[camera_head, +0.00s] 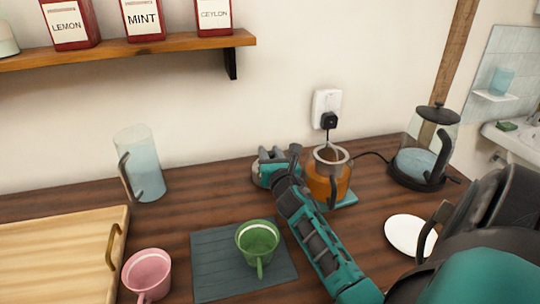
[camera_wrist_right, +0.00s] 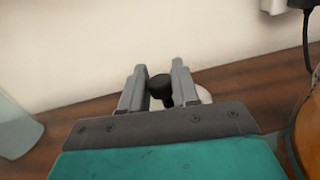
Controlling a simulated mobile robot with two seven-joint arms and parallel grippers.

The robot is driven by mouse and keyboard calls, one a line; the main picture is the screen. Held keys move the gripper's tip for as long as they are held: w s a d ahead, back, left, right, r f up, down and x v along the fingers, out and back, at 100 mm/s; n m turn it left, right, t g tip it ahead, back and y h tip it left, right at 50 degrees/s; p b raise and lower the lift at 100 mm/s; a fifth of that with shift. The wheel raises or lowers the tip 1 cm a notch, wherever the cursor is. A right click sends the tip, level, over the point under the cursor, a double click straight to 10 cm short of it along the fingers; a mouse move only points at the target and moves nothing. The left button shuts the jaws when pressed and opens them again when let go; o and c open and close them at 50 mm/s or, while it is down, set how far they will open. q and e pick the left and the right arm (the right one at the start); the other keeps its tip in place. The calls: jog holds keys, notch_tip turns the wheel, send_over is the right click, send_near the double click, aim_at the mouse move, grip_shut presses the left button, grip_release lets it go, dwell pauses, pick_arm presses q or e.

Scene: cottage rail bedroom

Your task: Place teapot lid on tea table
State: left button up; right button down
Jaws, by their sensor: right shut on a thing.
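My right gripper (camera_head: 273,160) is low over the back of the wooden tea table (camera_head: 215,187), just left of the glass teapot. In the wrist view its two fingers (camera_wrist_right: 159,88) are shut on the black knob (camera_wrist_right: 159,82) of the teapot lid. A pale part of the lid (camera_wrist_right: 204,95) shows beside the right finger. The gripper hides most of the lid, so I cannot tell if it touches the table. The teapot (camera_head: 328,185) holds amber tea, stands open-topped on a teal mat, and shows at the wrist view's right edge (camera_wrist_right: 308,135). My left gripper is out of view.
A glass pitcher (camera_head: 142,165) stands back left. A wooden tray (camera_head: 60,250), pink cup (camera_head: 148,272) and green cup (camera_head: 258,243) on a dark mat (camera_head: 212,270) are in front. A kettle (camera_head: 425,150) and white plate (camera_head: 408,234) are right. The table between pitcher and gripper is clear.

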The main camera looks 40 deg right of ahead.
jog(key=shift+f, duration=0.2)
jog(key=c, duration=0.8)
grip_release()
jog(key=shift+r, duration=0.2)
jog(key=v, duration=1.2)
